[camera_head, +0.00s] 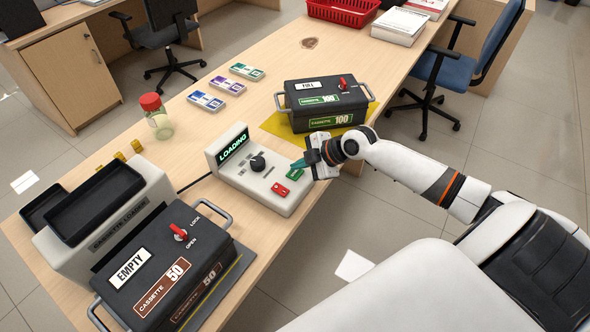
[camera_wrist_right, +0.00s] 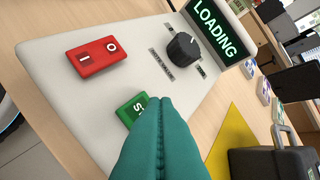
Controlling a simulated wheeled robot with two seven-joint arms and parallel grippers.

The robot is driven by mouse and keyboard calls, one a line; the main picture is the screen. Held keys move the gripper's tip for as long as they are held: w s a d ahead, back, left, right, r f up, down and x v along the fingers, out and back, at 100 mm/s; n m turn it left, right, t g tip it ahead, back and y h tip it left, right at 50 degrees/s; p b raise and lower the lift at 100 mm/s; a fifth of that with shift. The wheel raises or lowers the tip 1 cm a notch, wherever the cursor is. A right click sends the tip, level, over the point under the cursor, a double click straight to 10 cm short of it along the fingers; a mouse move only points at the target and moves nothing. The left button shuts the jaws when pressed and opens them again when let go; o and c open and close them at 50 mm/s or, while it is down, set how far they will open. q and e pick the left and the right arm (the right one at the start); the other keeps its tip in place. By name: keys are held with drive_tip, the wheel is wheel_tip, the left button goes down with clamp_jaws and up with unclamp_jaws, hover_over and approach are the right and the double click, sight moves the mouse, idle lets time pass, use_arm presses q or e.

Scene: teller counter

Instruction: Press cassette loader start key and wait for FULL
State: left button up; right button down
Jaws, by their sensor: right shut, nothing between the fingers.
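The white control box (camera_head: 240,185) stands on the wooden counter, its display (camera_head: 233,146) reading LOADING in green. My right gripper (camera_head: 299,164) is shut and empty, its teal fingertips at the green start key (camera_head: 295,174). In the right wrist view the fingertips (camera_wrist_right: 160,105) cover part of the green key (camera_wrist_right: 130,108); I cannot tell whether they touch it. The red rocker switch (camera_head: 281,189) and black knob (camera_head: 257,163) are on the same panel. The cassette loader (camera_head: 110,215) is at left, with the cassette 50 (camera_head: 165,270) labelled EMPTY at its front. My left gripper is not in view.
A cassette 100 (camera_head: 325,101) labelled FULL stands on a yellow mat (camera_head: 280,127) behind my right gripper. A red-capped jar (camera_head: 157,116) and several banknote bundles (camera_head: 228,85) lie farther back. A red basket (camera_head: 343,11) and paper stack (camera_head: 400,26) are at the far end.

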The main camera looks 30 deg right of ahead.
sight(300, 174)
wheel_tip(300, 174, up, 5)
drive_tip(key=p, duration=0.4)
drive_tip(key=shift+r, duration=0.1)
idle(0.9)
